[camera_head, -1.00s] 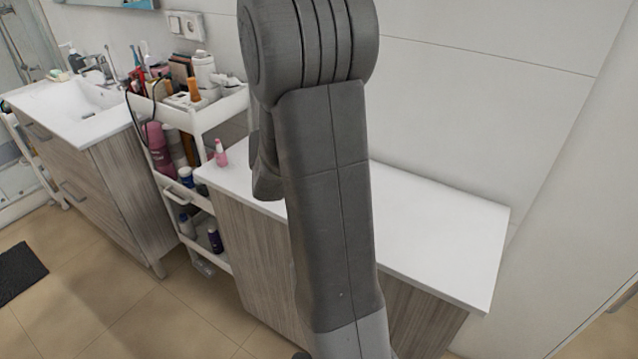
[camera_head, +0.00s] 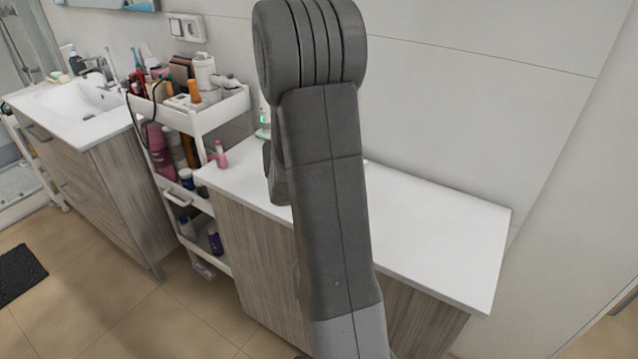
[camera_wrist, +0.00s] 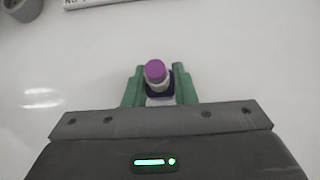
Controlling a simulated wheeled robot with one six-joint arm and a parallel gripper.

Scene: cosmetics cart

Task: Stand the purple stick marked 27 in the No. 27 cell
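In the wrist view my gripper (camera_wrist: 160,88) has its two green fingers on either side of a stick with a bright purple cap (camera_wrist: 156,71). The stick has a pale band under the cap and a dark purple lower part that fills the space between the fingers, so the gripper looks shut on it. Its number does not show. My arm hides most of the gripper in the head view; only a green light of it shows beside the arm. No cell marked 27 can be made out.
A white cabinet top (camera_head: 440,225) stands behind my arm, mostly clear, with a pink bottle (camera_head: 221,155) at its left end. A crowded white cart (camera_head: 205,118) is to its left. The wrist view shows a grey cup (camera_wrist: 22,8) and a white edge with dark print (camera_wrist: 88,3).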

